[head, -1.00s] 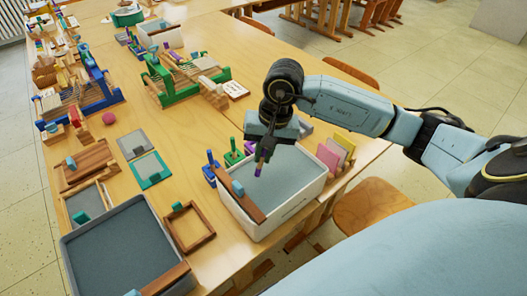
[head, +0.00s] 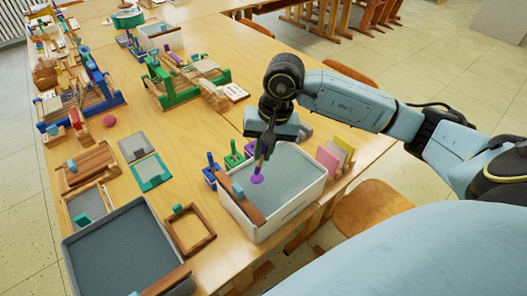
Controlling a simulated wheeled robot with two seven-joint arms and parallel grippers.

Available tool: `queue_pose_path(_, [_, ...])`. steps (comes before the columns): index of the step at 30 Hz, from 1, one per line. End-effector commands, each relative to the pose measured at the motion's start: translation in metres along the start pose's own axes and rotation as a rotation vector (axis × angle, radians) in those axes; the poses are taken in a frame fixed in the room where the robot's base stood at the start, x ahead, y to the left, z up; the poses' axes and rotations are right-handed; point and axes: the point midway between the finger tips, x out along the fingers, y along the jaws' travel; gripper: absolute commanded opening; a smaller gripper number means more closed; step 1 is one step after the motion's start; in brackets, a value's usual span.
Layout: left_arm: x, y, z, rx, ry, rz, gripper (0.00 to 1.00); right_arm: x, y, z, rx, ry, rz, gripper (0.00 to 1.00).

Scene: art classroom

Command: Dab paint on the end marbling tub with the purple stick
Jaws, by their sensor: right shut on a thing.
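The white marbling tub (head: 292,211) with grey liquid stands at the right end of the table, a wooden bar across its left side. My right gripper (head: 264,143) is over the tub, pointing down and shut on the purple stick (head: 260,160). The stick's lower end is at a round purple spot (head: 257,179) on the liquid; I cannot tell whether the tip touches the surface. My fingers hide the upper part of the stick. My left gripper is not in view.
Blue (head: 210,173) and green (head: 234,158) paint pots with sticks stand left of the tub. Colored cards (head: 334,158) stand in a rack to its right. A dark tub (head: 130,250) is at lower left, a wooden frame (head: 189,230) between the tubs. Looms stand farther back.

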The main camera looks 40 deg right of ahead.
Motion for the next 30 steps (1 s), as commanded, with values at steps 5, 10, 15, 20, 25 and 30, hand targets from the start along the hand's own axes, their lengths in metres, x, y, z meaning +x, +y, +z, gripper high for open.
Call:
queue_pose_path(5, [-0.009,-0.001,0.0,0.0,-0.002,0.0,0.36,-0.016,-0.003,0.0,0.0,0.002,0.0,0.0])
queue_pose_path(10, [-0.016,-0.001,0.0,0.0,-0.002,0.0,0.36,-0.03,-0.006,0.0,0.0,0.001,0.001,0.0])
queue_pose_path(15, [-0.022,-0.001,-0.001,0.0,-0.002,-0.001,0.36,-0.043,-0.008,0.0,0.0,0.002,0.001,0.0])
queue_pose_path(20, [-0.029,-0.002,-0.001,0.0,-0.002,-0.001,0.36,-0.055,-0.011,0.001,0.001,0.0,0.001,0.0])
queue_pose_path(25, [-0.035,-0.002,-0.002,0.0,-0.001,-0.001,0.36,-0.068,-0.014,0.001,0.0,0.002,0.0,0.0])
queue_pose_path(30, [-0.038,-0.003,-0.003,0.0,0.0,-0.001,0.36,-0.074,-0.015,0.002,0.0,0.0,0.0,0.0])
